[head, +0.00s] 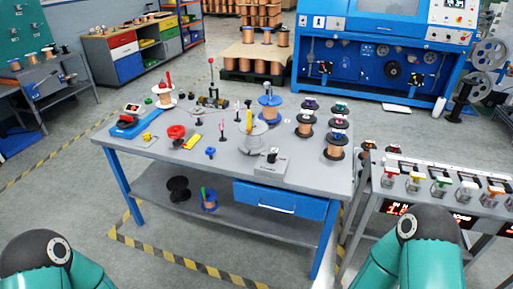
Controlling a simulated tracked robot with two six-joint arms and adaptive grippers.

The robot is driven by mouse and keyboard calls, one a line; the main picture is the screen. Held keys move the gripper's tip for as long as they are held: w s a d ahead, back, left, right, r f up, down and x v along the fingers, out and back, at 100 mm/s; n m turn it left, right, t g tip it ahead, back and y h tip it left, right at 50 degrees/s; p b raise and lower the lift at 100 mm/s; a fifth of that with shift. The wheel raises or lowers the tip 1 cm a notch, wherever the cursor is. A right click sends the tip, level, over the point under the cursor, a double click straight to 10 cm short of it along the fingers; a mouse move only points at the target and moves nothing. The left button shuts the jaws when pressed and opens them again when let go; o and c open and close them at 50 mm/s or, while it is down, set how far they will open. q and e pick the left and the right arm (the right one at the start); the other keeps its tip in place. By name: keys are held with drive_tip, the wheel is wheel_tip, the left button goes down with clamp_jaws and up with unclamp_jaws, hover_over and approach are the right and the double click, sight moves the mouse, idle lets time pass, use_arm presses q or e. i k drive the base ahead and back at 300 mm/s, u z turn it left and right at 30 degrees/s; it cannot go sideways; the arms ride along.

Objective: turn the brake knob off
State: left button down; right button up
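A small light-grey box (262,168) stands near the front right of the blue-legged table. A small dark knob (272,156) sits on its top; it may be the brake knob, but no label is readable and its setting cannot be told. A grey round pulley or drum (253,135) with a yellow upright part stands just behind the box. A red knob-like part (177,133) is on the table's left half. Neither gripper is in view; only teal links of my arms show at the bottom left and bottom right.
The table (225,170) also carries copper spools (334,148), a blue-based spool (269,106) and a red-and-blue device (129,120). A blue drawer (285,198) is under its right front. A rack with coloured parts (440,190) stands close at right. The floor in front is clear.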

sight(271, 158)
drive_tip(key=u, duration=0.2)
drive_tip(key=i, duration=1.45)
drive_tip(key=z, duration=0.45)
